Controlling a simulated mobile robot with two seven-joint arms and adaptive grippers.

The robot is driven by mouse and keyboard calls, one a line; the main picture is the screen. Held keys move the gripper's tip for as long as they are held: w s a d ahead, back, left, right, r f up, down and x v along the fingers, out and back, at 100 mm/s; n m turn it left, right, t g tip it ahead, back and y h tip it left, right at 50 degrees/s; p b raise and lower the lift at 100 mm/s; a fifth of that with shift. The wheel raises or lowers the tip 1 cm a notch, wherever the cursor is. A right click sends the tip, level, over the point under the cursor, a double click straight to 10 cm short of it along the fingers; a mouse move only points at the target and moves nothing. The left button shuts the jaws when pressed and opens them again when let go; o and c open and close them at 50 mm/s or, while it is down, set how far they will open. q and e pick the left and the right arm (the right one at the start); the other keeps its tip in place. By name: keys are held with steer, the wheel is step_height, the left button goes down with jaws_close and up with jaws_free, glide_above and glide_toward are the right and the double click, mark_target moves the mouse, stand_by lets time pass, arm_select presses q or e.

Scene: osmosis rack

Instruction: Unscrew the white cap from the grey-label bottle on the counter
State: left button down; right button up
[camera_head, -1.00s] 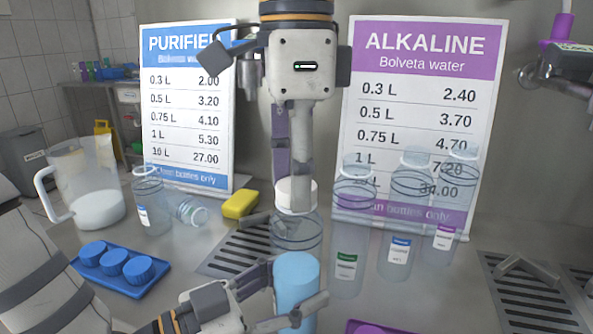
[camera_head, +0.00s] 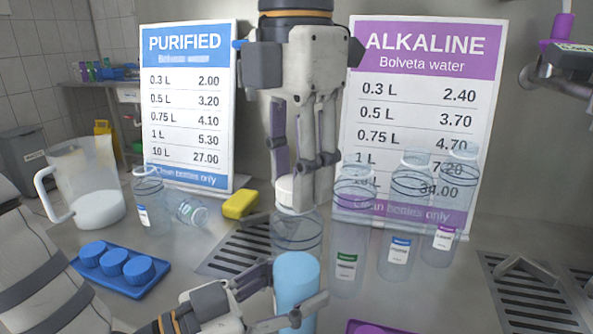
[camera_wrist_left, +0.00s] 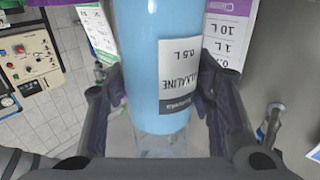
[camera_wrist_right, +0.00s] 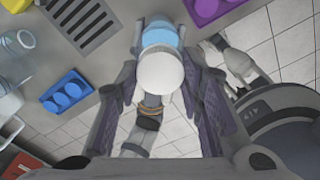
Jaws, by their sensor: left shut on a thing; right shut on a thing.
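The grey-label bottle (camera_head: 296,240) stands upright, clear at the top and light blue below. Its label (camera_wrist_left: 183,75), reading ALKALINE 0.5 L with a dark grey band, shows upside down in the left wrist view. The white cap (camera_head: 284,190) sits at the bottle's top; it also shows in the right wrist view (camera_wrist_right: 160,72). My left gripper (camera_head: 297,284) is shut around the blue lower part of the bottle. My right gripper (camera_head: 303,192) points down from above, shut on the cap. Its fingers partly hide the cap and neck, so I cannot see any gap.
Several clear bottles with green, blue and purple labels (camera_head: 346,265) stand close on the right. A blue cap tray (camera_head: 152,285), a yellow sponge (camera_head: 240,204), a pitcher (camera_head: 88,180) and a lying bottle (camera_head: 190,212) are on the left. Price signs (camera_head: 189,110) stand behind.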

steer(key=n, duration=1.1)
steer(key=shift+r, duration=0.15)
steer(key=shift+r, duration=0.95)
steer(key=shift+r, duration=2)
arm_select(q)
steer(key=c, duration=0.6)
jaws_free()
steer(key=shift+c, duration=0.2)
